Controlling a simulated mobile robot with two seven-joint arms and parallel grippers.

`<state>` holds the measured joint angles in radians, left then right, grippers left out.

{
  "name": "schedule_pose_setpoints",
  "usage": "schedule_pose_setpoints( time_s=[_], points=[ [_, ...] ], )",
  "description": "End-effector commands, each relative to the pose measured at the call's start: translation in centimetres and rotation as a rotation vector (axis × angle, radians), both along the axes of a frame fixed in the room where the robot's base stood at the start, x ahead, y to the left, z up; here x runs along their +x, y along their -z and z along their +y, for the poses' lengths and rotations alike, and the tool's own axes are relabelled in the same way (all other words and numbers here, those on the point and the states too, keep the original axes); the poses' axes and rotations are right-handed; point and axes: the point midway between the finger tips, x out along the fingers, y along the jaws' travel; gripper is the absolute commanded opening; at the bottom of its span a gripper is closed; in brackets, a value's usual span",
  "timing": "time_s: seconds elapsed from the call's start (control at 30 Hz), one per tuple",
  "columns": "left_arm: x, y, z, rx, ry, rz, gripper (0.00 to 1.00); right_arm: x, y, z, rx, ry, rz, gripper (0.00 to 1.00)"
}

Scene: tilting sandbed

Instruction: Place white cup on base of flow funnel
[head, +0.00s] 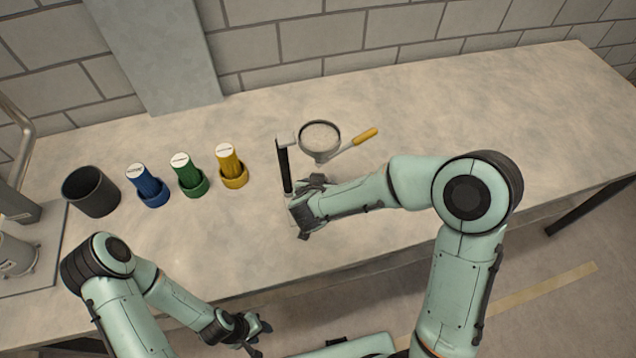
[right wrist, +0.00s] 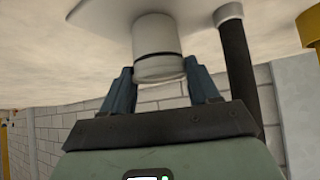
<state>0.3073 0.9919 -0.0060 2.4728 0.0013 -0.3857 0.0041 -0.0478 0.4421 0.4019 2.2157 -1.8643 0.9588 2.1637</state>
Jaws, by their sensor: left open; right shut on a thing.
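My right gripper (head: 308,205) is at the flow funnel's stand, near the bench's front edge. In the right wrist view its two dark fingers (right wrist: 160,88) are shut on the white cup (right wrist: 158,62), a pale cylinder with a dark band. The cup is against or very close to the pale flat base (right wrist: 185,12), beside the black post (right wrist: 240,75); I cannot tell whether they touch. In the head view the post (head: 284,170) shows with a grey head, and the gripper hides the cup. My left gripper (head: 253,335) is open and empty, low in front of the bench.
Blue (head: 147,185), green (head: 188,175) and yellow (head: 230,166) containers stand left of the post, with a dark pot (head: 91,190) further left. A round dark-rimmed tool with a yellow handle (head: 366,136) is behind my right gripper. The bench's right side is clear.

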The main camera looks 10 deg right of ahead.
Motion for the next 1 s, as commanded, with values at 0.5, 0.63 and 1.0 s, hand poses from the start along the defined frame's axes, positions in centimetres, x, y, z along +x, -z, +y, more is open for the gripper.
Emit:
schedule_pose_setpoints(
  time_s=[0.5, 0.63, 1.0],
  points=[
    [-0.6, 0.6, 0.0, 0.0, 0.0, 0.007, 0.43, 0.0, 0.3, 0.0, 0.0, 0.0, 0.0, 0.86],
    [-0.6, 0.6, 0.0, 0.0, 0.0, 0.007, 0.43, 0.0, 0.3, 0.0, 0.0, 0.0, 0.0, 0.86],
    [-1.0, 1.1, 0.0, 0.0, 0.0, 0.011, 0.43, -2.7, -2.8, 1.1, 0.002, -0.002, -0.005, 0.86]
  ],
)
